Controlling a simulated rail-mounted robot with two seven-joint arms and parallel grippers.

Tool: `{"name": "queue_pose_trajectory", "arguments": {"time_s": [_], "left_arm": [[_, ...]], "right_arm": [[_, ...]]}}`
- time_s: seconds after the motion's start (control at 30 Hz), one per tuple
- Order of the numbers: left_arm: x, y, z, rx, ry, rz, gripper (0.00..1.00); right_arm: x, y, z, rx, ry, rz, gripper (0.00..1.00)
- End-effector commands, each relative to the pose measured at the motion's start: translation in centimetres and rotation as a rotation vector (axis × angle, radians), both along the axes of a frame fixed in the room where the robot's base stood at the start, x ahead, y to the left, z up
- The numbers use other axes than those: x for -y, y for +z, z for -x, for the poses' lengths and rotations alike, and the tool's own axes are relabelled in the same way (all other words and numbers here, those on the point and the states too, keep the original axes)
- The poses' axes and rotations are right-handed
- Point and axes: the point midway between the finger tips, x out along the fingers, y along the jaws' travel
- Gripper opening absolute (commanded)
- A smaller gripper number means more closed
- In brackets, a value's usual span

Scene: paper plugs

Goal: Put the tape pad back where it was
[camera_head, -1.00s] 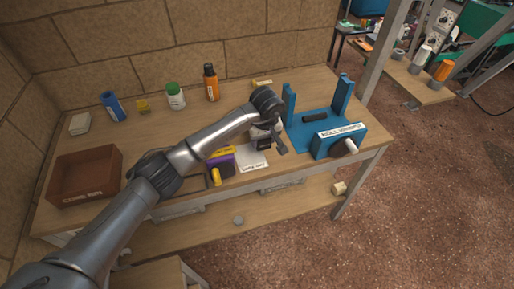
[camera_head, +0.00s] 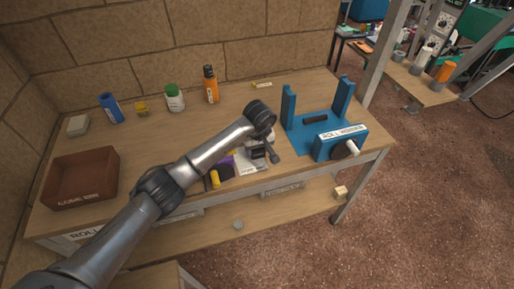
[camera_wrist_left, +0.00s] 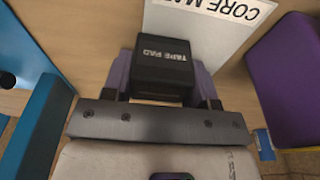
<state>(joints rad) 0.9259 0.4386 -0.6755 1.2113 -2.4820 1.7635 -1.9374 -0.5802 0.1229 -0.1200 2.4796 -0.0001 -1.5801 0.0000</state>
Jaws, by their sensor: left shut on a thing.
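The tape pad (camera_wrist_left: 163,68) is a small black block with its name in white letters. In the left wrist view it sits between the fingers of my left gripper (camera_wrist_left: 162,92), which is shut on it. In the head view my left gripper (camera_head: 265,155) is low over the front of the bench, left of the blue roll winder (camera_head: 340,143). The white core mat (camera_head: 250,169) lies beneath and beside it and also shows in the left wrist view (camera_wrist_left: 205,30). I cannot tell whether the pad touches the bench. My right gripper is out of view.
A brown core bin (camera_head: 80,178) is at the left. Bottles, including an orange one (camera_head: 211,85), line the back. The middle left bench is clear.

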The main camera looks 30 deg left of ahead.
Motion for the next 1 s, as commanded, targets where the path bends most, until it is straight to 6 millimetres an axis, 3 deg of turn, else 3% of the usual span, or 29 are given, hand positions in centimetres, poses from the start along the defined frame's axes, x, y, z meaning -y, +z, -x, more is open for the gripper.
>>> {"name": "queue_pose_trajectory", "arguments": {"time_s": [0.13, 0.17, 0.4, 0.73, 1.0], "left_arm": [[0.0, -0.3, 0.0, 0.001, 0.0, -0.001, 0.34], [0.0, -0.3, 0.0, 0.0, 0.0, 0.0, 0.55], [0.0, -0.3, 0.0, 0.0, 0.0, 0.0, 0.78], [0.1, 0.2, 0.0, 0.0, 0.0, 0.001, 0.78], [0.4, 4.7, 0.4, 0.003, -0.001, -0.002, 0.78]], "right_arm": [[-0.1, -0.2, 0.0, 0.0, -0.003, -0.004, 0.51], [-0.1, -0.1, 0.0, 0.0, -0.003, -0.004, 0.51], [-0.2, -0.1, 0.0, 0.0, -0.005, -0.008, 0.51], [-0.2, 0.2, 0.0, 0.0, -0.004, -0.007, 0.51], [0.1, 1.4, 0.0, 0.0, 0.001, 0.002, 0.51]]}}
